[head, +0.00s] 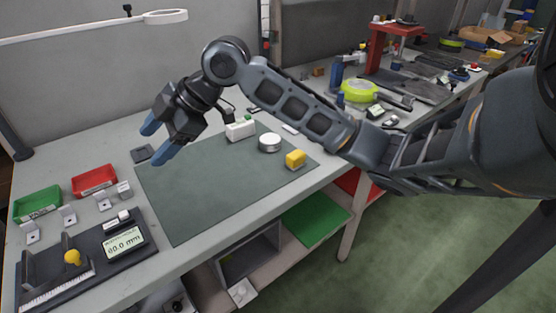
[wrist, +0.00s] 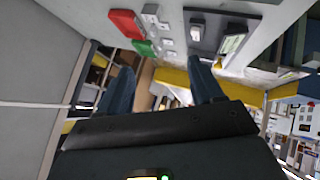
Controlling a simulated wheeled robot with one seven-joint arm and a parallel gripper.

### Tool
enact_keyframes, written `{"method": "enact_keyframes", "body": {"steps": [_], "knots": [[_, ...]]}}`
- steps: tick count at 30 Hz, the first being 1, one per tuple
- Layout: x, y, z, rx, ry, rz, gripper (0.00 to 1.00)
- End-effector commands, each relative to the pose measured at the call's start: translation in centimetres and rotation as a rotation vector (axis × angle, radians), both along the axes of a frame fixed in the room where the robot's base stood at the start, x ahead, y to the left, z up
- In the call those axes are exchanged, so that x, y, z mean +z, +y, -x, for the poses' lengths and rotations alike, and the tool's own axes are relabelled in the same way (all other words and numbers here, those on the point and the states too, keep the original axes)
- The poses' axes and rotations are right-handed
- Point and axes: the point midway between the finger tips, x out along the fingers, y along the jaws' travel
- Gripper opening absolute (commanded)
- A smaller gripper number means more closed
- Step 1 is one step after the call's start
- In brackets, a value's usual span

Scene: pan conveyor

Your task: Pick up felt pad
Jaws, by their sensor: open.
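A small dark grey square pad (head: 142,153), which looks like the felt pad, lies flat on the light grey bench, just off the left corner of the large green-grey mat (head: 205,195). My gripper (head: 157,138) is open and empty, with its two blue fingers apart. It is held above the bench near the pad, and appears just right of it in the head view; the exact height is hard to tell. In the wrist view, my fingers (wrist: 163,85) are spread with nothing between them. I cannot make out the pad there.
Red (head: 94,181) and green (head: 38,203) trays stand at the left with several small metal blocks. A measuring station (head: 85,262) with a display sits at the front left.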

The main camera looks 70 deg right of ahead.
Motion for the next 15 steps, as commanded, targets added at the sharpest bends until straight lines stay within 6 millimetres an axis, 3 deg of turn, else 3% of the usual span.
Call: {"method": "enact_keyframes", "body": {"steps": [1, 7, 12, 15], "knots": [[-1.0, -3.1, 1.7, 0.001, 0.073, 0.073, 0.66], [-4.2, -12.7, 10.2, 0.019, 0.390, 0.271, 0.66], [-5.1, -18.2, 17.2, 0.019, 0.608, 0.349, 0.66], [-5.2, -19.9, 19.7, 0.019, 0.683, 0.366, 0.66]]}}
